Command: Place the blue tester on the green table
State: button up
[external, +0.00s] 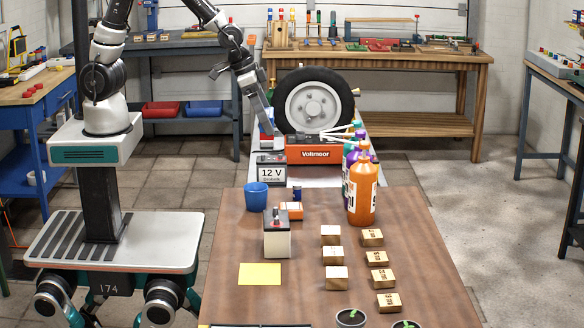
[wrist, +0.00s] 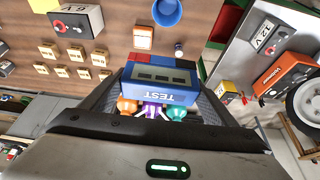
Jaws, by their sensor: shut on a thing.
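The blue tester (wrist: 160,80), a box lettered TEST, fills the middle of the wrist view. My gripper (wrist: 158,95) is shut on it, with dark finger pads on both sides. In the external view my gripper (external: 266,124) reaches down beside the car wheel, behind the 12 V battery. The tester is small and partly hidden there. I cannot make out a clearly green tabletop in either view.
The brown table (external: 215,270) in front carries a blue cup (external: 256,196), bottles (external: 362,195), wooden blocks (external: 333,278) and a yellow sheet (external: 260,274). The 12 V battery (external: 271,172), orange Voltmoor box (external: 314,154) and wheel (external: 313,101) stand close to my gripper.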

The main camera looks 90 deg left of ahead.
jog(key=s+f, duration=0.4)
jog(key=f, duration=0.1)
jog(key=shift+s, duration=0.1)
jog(key=w+a+f+n+y+b, duration=0.1)
jog(key=w+a+f+n+b, duration=0.15)
jog(key=w+a, duration=0.35)
jog(key=w+a+f+n+b, duration=0.1)
jog(key=w+a+f+b, duration=0.25)
jog(key=a, duration=0.45)
jog(key=w+a+f+n+y+b, duration=0.1)
jog(key=w+a+f+b, duration=0.25)
jog(key=w+a, duration=0.2)
jog(key=a+f+n+g+y+b, duration=0.1)
jog(key=a+f+n+b, duration=0.3)
jog(key=a, duration=0.9)
jog(key=a+f+n+b, duration=0.1)
jog(key=a+f+b, duration=0.3)
jog(key=a, duration=0.9)
jog(key=shift+m, duration=0.25)
jog(key=f, duration=0.2)
jog(key=f+b, duration=0.1)
jog(key=f, duration=0.2)
jog(key=f+b, duration=0.1)
jog(key=f, duration=0.2)
jog(key=shift+s+d, duration=0.1)
jog(key=shift+d, duration=0.15)
